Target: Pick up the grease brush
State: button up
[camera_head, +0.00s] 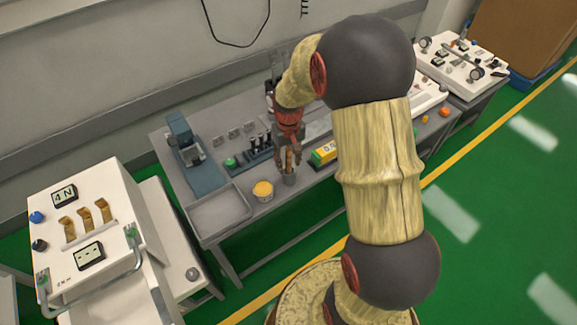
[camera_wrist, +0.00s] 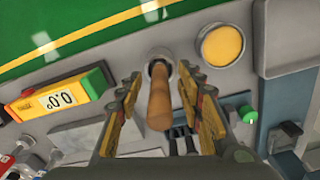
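The grease brush stands upright in a small grey cup (camera_head: 289,180) on the grey workbench. Its brown wooden handle (camera_wrist: 159,100) points up toward the wrist camera, and its lower end is hidden in the cup (camera_wrist: 160,60). My gripper (camera_head: 288,163) points down just over the cup. In the wrist view my gripper (camera_wrist: 161,78) is open, with one finger on each side of the handle and a visible gap on both sides. The handle appears between the fingers, not clamped.
A yellow-topped round tin (camera_head: 263,191) stands left of the cup. A yellow-green meter reading 0.0 (camera_head: 325,153) lies to the right. A shallow grey tray (camera_head: 220,211) and a blue-grey device (camera_head: 190,150) are farther left. Black-topped items stand behind the cup.

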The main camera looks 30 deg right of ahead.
aim_at(289, 148)
jog(key=shift+c, duration=0.9)
jog(key=c, duration=0.8)
notch_tip(289, 148, up, 10)
jog(key=p, duration=0.3)
